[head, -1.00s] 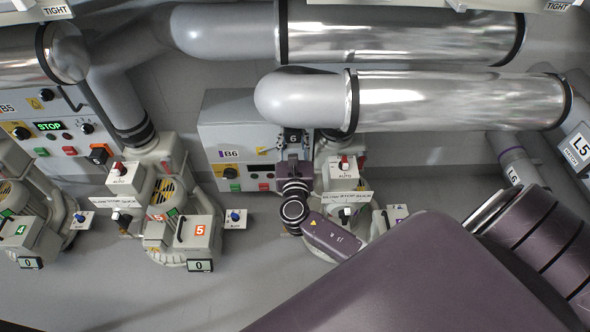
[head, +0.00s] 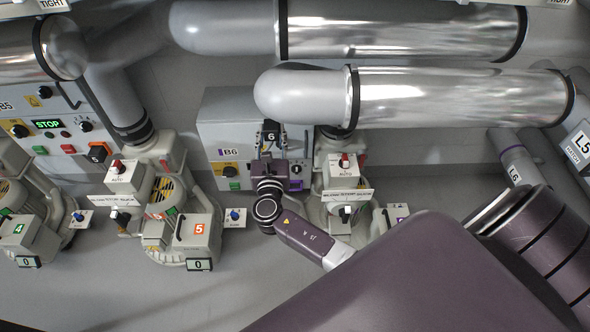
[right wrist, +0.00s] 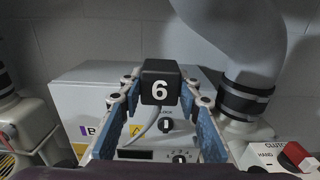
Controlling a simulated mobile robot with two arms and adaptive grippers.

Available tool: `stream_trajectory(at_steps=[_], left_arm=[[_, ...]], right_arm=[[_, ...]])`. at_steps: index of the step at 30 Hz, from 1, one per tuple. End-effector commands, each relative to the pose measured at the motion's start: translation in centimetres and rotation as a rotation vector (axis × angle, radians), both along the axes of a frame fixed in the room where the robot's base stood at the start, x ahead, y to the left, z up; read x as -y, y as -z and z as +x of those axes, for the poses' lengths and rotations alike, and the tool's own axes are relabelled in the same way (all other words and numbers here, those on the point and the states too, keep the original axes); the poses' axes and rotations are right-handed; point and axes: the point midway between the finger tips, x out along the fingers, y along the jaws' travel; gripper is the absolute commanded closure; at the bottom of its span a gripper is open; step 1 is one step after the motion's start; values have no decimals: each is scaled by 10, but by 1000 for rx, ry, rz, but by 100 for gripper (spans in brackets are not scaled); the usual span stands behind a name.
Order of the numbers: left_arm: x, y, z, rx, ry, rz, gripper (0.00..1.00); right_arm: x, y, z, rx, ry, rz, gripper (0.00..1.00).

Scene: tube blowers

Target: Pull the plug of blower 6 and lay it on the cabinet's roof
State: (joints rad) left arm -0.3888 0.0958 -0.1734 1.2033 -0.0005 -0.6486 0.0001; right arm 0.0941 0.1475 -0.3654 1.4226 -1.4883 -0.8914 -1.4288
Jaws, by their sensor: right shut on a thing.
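My right gripper (head: 270,150) is shut on the black plug marked 6 (head: 270,132). In the right wrist view the plug (right wrist: 160,80) sits between the two blue fingers, with a grey cable (right wrist: 143,130) hanging below it. In the head view, the plug shows in front of cabinet B6 (head: 208,150), overlapping it near the roof's front edge. The roof (head: 225,105) looks bare where I see it. Blower 6 (head: 340,175) stands to the right, partly hidden by my arm. My left gripper is not in view.
A large silver pipe (head: 450,98) runs above and right of the cabinet, its grey elbow (head: 295,95) overhanging the right part of the roof. Blower 5 (head: 195,235) and cabinet B5 (head: 60,120) stand to the left. Floor between the blowers is clear.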

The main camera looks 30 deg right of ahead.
Motion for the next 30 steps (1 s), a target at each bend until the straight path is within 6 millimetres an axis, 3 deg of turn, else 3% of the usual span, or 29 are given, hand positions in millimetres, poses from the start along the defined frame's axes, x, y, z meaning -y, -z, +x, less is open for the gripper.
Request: stream_trajectory(at_steps=[30], left_arm=[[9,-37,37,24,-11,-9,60]], right_arm=[[-51,0,31,1,-1,0,100]])
